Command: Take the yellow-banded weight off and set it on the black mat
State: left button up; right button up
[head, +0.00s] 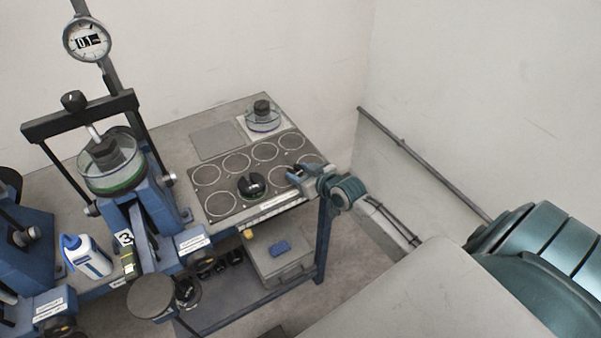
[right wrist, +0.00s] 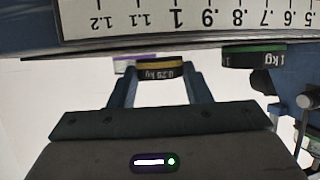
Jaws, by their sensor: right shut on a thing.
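My right gripper (head: 295,176) is at the right end of the black mat (head: 228,206), in the head view. In the right wrist view the jaws (right wrist: 160,85) are shut on the yellow-banded weight (right wrist: 160,70), marked 0.25 kg. That weight cannot be made out in the head view. The black mat has several pale ring outlines and lies on the bench. A dark round weight (head: 251,186) stands on its front middle. I cannot tell whether the held weight touches the mat. My left gripper is not in view.
A lever frame (head: 140,190) with a dial gauge (head: 87,40) stands at the left. A glass dish (head: 263,117) stands behind the mat. A green-banded weight (right wrist: 252,56) and a number scale (right wrist: 180,18) show in the wrist view. A squeeze bottle (head: 88,256) stands at lower left.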

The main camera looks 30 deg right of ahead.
jog(key=shift+f+b, duration=0.3)
jog(key=shift+f, duration=0.05)
dwell(0.3)
jog(key=o, duration=1)
jog(key=shift+o, duration=0.2)
jog(key=v, duration=1)
jog(key=shift+s, duration=0.4)
jog(key=shift+d, duration=0.1)
